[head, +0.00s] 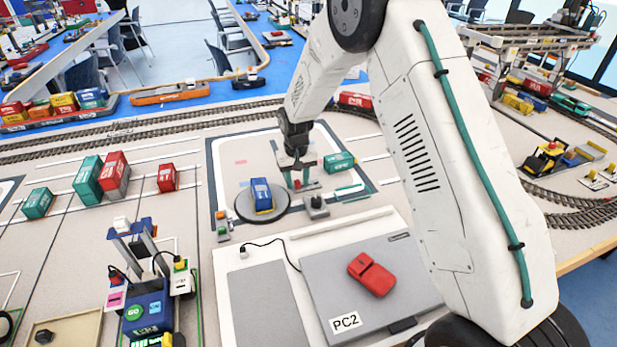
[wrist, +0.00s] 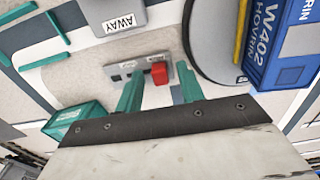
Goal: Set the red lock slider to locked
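The red lock slider (wrist: 159,73) sits at the right end of a small grey plate (wrist: 122,77) in the wrist view. The plate has small white labels, too small to read, and a dark slot to the left of the slider. My gripper (wrist: 159,84) has two teal fingers standing apart, with the red slider showing between and just beyond their tips. I cannot tell whether either finger touches it. In the head view my gripper (head: 303,182) is low over the mat, and the slider is mostly hidden by the fingers.
A blue container (head: 262,194) stands on a round grey turntable (head: 246,207), close to the gripper's left. A green container (head: 339,161) lies to its right. A grey box labelled AWAY (wrist: 113,17) is near the plate. A red object (head: 371,274) lies on the grey PC2 panel (head: 330,275).

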